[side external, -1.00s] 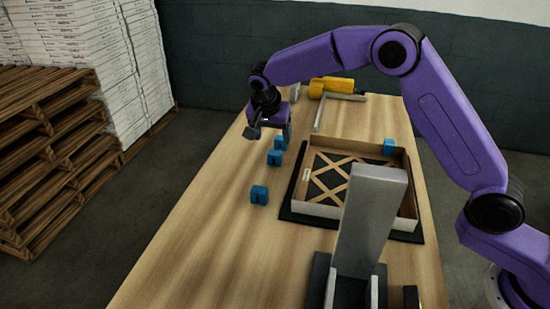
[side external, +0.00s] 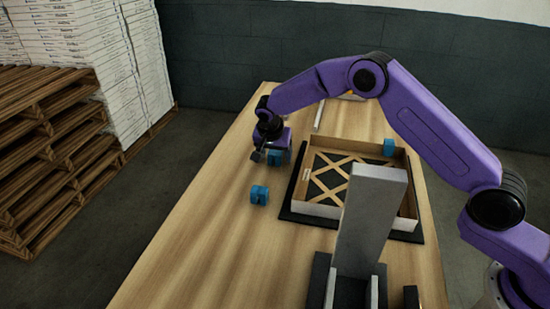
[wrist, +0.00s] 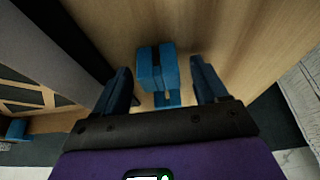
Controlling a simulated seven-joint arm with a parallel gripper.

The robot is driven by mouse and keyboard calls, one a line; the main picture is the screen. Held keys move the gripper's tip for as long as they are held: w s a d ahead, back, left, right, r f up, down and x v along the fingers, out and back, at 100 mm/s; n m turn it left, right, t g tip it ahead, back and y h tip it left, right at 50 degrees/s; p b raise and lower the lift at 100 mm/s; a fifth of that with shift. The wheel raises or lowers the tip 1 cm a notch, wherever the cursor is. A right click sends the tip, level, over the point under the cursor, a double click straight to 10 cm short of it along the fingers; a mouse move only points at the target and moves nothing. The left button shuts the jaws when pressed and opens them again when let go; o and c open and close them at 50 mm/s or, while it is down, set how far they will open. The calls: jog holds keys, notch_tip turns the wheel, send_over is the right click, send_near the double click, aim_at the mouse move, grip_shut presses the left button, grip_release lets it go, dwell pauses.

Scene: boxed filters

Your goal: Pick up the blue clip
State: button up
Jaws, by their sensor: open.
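Several small blue clips are in view. One blue clip (side external: 259,194) stands alone on the table, nearer the camera than my gripper. My gripper (side external: 266,157) is low over the table, open, beside another blue clip (side external: 277,158) that it partly hides. In the wrist view, my gripper's two fingers (wrist: 160,75) are apart with blue clip material (wrist: 156,68) in the gap between them. A smaller blue part (wrist: 166,98) lies closer to the palm; I cannot tell whether it is a separate clip. Contact with the fingers is not visible.
An open box (side external: 305,185) with a cross-braced filter stands on a dark mat to the right. Another blue clip (side external: 388,147) is at its far corner. A grey upright panel (side external: 369,220) stands in front of the box. The table's near left is clear.

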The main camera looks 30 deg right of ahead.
jog(key=shift+c, duration=0.3)
jog(key=c, duration=1)
